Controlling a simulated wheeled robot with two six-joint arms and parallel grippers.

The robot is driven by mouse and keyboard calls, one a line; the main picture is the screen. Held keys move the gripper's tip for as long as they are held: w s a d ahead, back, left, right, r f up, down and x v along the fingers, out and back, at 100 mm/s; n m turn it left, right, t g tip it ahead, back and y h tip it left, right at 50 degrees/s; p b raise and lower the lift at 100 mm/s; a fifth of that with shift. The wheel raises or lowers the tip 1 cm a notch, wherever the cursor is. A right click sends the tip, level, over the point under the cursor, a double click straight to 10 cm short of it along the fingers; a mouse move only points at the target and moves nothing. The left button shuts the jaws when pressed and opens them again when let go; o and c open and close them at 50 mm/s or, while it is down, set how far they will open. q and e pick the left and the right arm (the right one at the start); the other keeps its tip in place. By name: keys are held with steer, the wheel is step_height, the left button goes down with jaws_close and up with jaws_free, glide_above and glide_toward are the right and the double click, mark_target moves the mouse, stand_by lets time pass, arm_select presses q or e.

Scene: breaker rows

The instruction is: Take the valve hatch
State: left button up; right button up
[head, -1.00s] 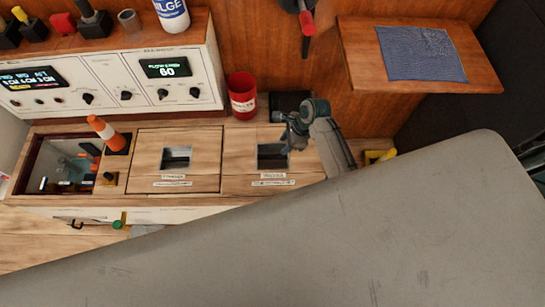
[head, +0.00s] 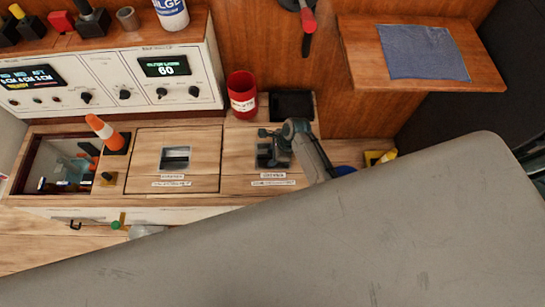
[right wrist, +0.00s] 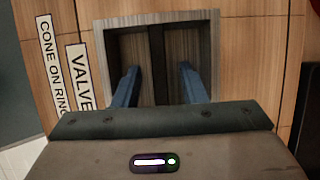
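The valve hatch (head: 240,165) is the right wooden lid in the counter, lying flat, with a square recessed handle and white labels below it. In the right wrist view its "VALVE" label (right wrist: 80,78) shows beside the recess (right wrist: 122,45). A dark handle bar (right wrist: 158,65) crosses the recess. My right gripper (head: 272,150) is over this recess in the head view. In the right wrist view its two blue fingers (right wrist: 158,88) stand apart on either side of the bar, open, with gaps to it. My left gripper is not in view.
Another closed hatch (head: 143,150) lies to the left, then an orange-white cone (head: 103,130) and an open bin (head: 55,165). A red can (head: 242,94) and a black tray (head: 291,106) stand behind. A large grey surface (head: 350,230) hides the lower right.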

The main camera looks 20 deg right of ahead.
stand_by(0.4)
steer(key=shift+f, duration=0.2)
jaws_close()
stand_by(0.6)
stand_by(0.8)
